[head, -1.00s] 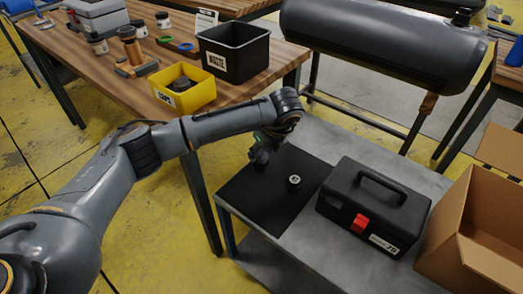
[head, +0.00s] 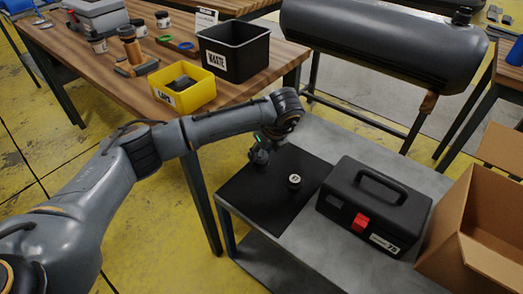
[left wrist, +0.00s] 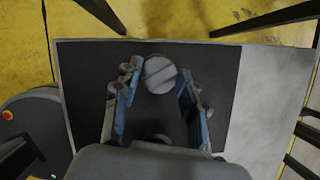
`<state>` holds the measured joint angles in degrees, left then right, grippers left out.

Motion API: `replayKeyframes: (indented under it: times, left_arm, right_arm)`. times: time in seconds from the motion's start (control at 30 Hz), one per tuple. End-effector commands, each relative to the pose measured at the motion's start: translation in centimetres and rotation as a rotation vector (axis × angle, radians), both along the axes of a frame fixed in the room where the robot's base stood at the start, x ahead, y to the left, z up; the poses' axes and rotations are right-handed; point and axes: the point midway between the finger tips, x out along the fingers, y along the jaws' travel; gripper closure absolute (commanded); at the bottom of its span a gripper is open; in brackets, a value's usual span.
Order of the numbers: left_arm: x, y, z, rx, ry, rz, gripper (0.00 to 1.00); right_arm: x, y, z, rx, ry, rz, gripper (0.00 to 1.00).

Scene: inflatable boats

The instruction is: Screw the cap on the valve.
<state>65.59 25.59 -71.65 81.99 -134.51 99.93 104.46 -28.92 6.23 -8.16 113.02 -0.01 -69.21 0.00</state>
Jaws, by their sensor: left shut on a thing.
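My left gripper (head: 261,155) is low over the black mat (head: 247,205) on the grey cart. In the left wrist view, its two blue-padded fingers (left wrist: 156,85) stand on either side of a round grey cap (left wrist: 160,74) with a line across its top, and they are shut on it. In the head view the hand largely hides this cap. A dark inflated tube (head: 380,45) lies at the back, with a black valve fitting (head: 462,16) on its upper right end. My right gripper is not in view.
A small black round piece with a white top (head: 294,181) stands on the mat. A black toolbox (head: 375,207) and an open cardboard box (head: 475,250) are to the right. A yellow bin (head: 190,98) and a black waste bin (head: 240,65) stand on the wooden table.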

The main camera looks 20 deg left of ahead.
Motion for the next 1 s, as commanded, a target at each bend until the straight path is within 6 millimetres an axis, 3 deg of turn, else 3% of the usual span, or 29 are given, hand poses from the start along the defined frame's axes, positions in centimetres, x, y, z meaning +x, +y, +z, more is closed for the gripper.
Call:
replayKeyframes:
  times: [1.0]
  left_arm:
    - [0.0, -0.01, -0.32, 0.0, 0.0, 0.0, 0.71]
  right_arm:
    - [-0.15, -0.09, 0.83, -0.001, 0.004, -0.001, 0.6]
